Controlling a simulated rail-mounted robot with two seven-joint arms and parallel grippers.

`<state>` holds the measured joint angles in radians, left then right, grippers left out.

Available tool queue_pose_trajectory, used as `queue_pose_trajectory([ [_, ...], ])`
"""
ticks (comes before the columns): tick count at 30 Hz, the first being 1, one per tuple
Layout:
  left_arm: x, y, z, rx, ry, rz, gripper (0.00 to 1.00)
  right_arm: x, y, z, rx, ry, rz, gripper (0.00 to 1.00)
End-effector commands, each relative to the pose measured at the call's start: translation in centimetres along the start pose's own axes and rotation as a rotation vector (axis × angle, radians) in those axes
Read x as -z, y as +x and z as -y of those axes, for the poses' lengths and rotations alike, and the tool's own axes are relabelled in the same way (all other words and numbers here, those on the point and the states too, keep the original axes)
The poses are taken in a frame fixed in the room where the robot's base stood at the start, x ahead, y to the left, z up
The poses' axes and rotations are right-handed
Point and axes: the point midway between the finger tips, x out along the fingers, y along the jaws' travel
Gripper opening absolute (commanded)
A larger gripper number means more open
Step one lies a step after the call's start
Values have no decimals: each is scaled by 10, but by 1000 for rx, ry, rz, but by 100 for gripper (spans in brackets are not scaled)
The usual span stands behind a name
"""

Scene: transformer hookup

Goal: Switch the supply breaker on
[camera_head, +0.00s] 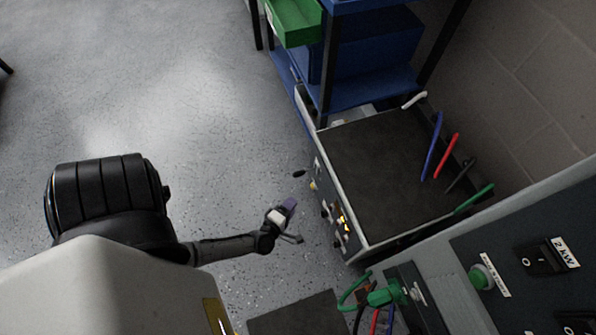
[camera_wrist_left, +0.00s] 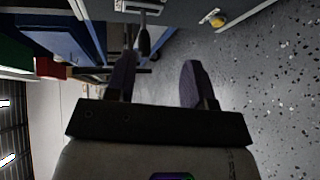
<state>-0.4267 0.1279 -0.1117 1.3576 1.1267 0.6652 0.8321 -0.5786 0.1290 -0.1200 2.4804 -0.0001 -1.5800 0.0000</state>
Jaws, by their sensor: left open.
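My left gripper (camera_head: 292,221) is open and empty, in front of the grey-framed box (camera_head: 385,165) with the dark top. Open floor shows between the gripper and the box front in the head view. In the left wrist view the two purple-grey fingers (camera_wrist_left: 157,80) stand apart. A black handle (camera_wrist_left: 145,38) shows beyond them, nearer the left finger, and a yellow knob (camera_wrist_left: 215,18) lies to the upper right. On the box front I see a black knob (camera_head: 299,173) and small fittings. I cannot tell which part is the supply breaker. My right gripper is out of view.
Blue, red, black, green and white leads stick up along the box's far side. A blue shelf (camera_head: 372,95) with a green bin (camera_head: 294,22) stands behind. At lower right is a panel with a black switch labelled 2 kW (camera_head: 541,257) and a green button (camera_head: 481,277). Floor at left is clear.

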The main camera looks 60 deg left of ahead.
Motion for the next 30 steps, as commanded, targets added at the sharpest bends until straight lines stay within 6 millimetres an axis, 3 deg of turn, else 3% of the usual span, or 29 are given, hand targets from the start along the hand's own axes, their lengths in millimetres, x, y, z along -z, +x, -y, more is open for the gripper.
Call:
queue_pose_trajectory([
  [4, 22, -4, -3, -65, -85, -113, 48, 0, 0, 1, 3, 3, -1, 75],
  [11, 36, 3, -5, -105, -128, -170, 48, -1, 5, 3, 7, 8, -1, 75],
  [30, 54, 107, -14, -106, -126, -168, 48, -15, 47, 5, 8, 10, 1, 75],
])
